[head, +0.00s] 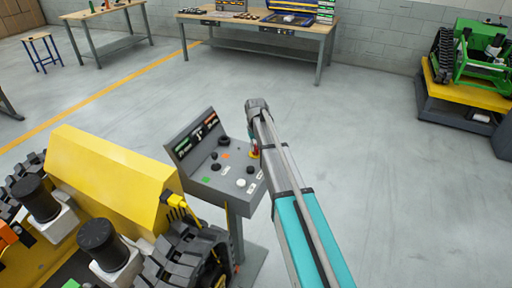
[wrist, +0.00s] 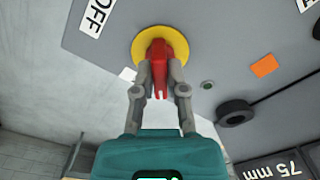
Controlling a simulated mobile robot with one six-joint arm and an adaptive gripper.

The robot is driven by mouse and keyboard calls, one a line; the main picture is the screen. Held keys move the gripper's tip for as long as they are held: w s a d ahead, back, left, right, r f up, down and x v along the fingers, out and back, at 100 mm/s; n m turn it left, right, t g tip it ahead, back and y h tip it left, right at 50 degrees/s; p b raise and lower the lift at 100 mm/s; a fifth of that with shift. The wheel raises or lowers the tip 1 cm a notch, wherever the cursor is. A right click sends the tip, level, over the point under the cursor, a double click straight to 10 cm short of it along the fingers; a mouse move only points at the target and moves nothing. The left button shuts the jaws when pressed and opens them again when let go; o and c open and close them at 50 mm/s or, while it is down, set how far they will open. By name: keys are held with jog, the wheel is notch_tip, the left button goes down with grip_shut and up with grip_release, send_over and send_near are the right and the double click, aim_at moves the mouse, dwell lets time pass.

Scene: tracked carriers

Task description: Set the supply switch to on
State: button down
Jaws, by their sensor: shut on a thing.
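The supply switch is a red handle (wrist: 160,50) on a round yellow plate (wrist: 182,27), set in the grey control console. My gripper (wrist: 159,78) is shut on the red handle, one finger on each side of it. A white label reading OFF (wrist: 97,17) lies to the upper left of the yellow plate in the wrist view. In the head view the switch (head: 253,153) shows at the console's right edge, partly hidden by my arm. I see no ON label.
The grey console (head: 231,193) carries black knobs, coloured squares and an upright display panel (head: 196,137). A yellow tracked machine (head: 110,165) stands close on its left. Workbenches stand at the back; a green tracked machine (head: 480,55) is at the far right. The floor between is clear.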

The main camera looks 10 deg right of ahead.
jog(key=shift+m, duration=0.5)
jog(key=m, duration=0.2)
jog(key=shift+m, duration=2.5)
jog(key=c, duration=0.7)
grip_release()
